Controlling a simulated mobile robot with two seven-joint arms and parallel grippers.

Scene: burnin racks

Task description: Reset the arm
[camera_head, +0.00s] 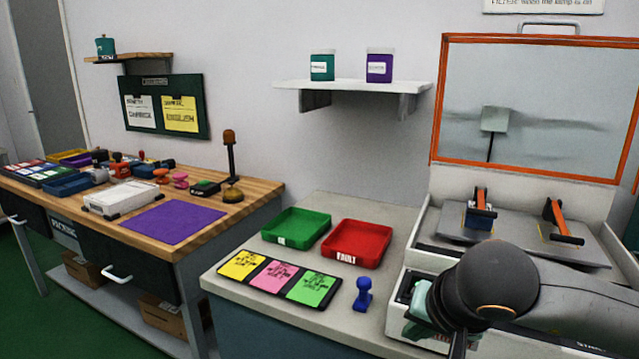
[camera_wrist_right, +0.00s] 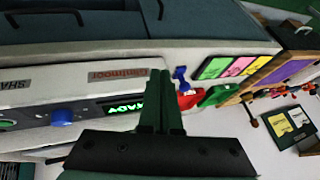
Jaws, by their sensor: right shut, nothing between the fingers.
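My right arm comes in at the lower right of the head view, in front of the white machine (camera_head: 408,285). My right gripper (camera_head: 457,344) is partly cut off by the bottom edge there. In the right wrist view, my right gripper (camera_wrist_right: 160,76) shows two dark fingers shut together with nothing between them. They are in front of the machine's front panel (camera_wrist_right: 85,108), which has a lit green display (camera_wrist_right: 126,107) and a blue knob (camera_wrist_right: 61,117). My left gripper is in neither view.
The machine has a raised orange-framed lid (camera_head: 436,110) and two orange-handled clamps. Left of it, a counter holds a green tray (camera_head: 297,231), a red tray (camera_head: 356,243), a card strip (camera_head: 279,278) and a blue stamp (camera_head: 362,294). A wooden bench (camera_head: 236,208) stands farther left.

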